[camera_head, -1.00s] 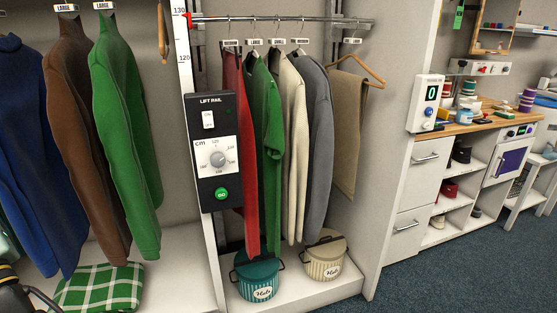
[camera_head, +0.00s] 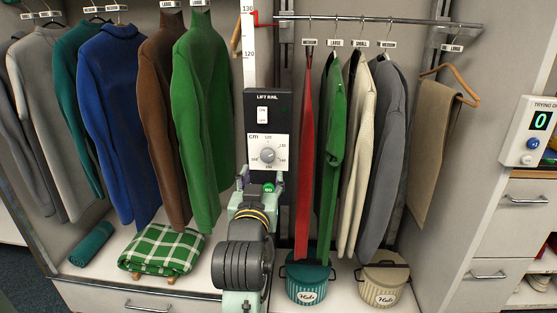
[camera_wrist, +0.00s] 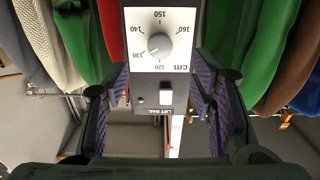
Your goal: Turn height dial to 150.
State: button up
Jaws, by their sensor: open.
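The height dial (camera_head: 268,156) is a round grey knob on a white scale plate of the dark lift rail panel (camera_head: 265,103). In the wrist view the dial (camera_wrist: 159,44) appears upside down, ringed by the numbers 130, 140, 150 and 160. Its mark seems to point near 130, but is small. In the wrist view, my gripper's fingers (camera_wrist: 160,88) are spread on both sides of the panel, apart from the dial.
A height scale (camera_head: 248,40) with a red pointer rises above the panel. Hanging clothes flank it closely: a green garment (camera_head: 200,110) left, a red one (camera_head: 305,150) right. A teal hat tin (camera_head: 307,278) stands below right.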

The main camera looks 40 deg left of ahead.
aim_at(267, 158)
jog(key=p+x, duration=0.2)
jog(key=x, duration=0.7)
jog(key=shift+c, duration=0.2)
jog(key=c, duration=1.1)
